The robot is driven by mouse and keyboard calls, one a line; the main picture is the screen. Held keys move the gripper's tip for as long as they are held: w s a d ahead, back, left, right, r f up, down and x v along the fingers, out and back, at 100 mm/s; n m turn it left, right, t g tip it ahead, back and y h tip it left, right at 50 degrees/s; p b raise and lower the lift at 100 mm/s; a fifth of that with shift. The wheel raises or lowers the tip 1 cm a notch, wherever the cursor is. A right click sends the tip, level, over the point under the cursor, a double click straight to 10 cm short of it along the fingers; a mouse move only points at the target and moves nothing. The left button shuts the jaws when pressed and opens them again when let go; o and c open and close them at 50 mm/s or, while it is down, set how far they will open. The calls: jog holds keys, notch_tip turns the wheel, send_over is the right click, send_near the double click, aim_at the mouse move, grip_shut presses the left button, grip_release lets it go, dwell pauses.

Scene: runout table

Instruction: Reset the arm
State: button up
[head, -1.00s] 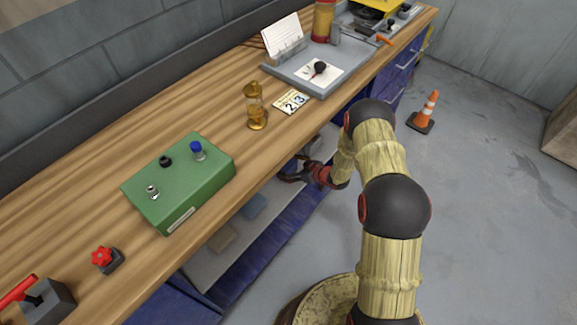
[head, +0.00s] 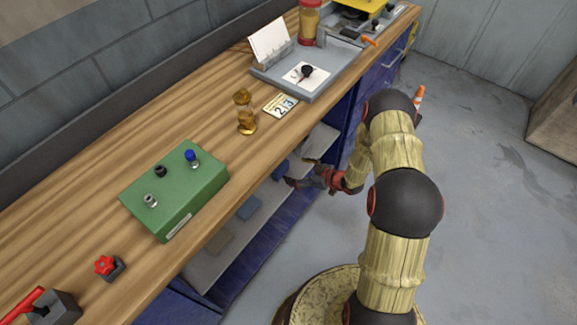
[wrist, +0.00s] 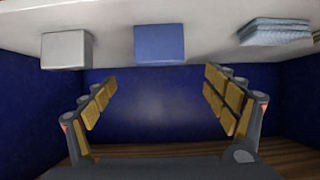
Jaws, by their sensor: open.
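My gripper (head: 304,180) is at the front edge of the bench, beside the open shelf space below the wooden top. In the wrist view my gripper (wrist: 160,112) has its two padded fingers wide apart with nothing between them. My arm bends down from the right side of the head view to reach this spot. Beyond the fingers, the wrist view shows a dark blue panel (wrist: 160,95).
A shelf (wrist: 110,35) holds a grey block (wrist: 67,50), a blue block (wrist: 160,43) and a folded blue cloth (wrist: 274,32). On the wooden bench (head: 75,215) stand a green box (head: 175,190), an hourglass (head: 244,112) and a grey tray (head: 300,88). Open floor lies right, with a cone (head: 420,97).

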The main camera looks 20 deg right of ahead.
jog(key=shift+v, duration=0.95)
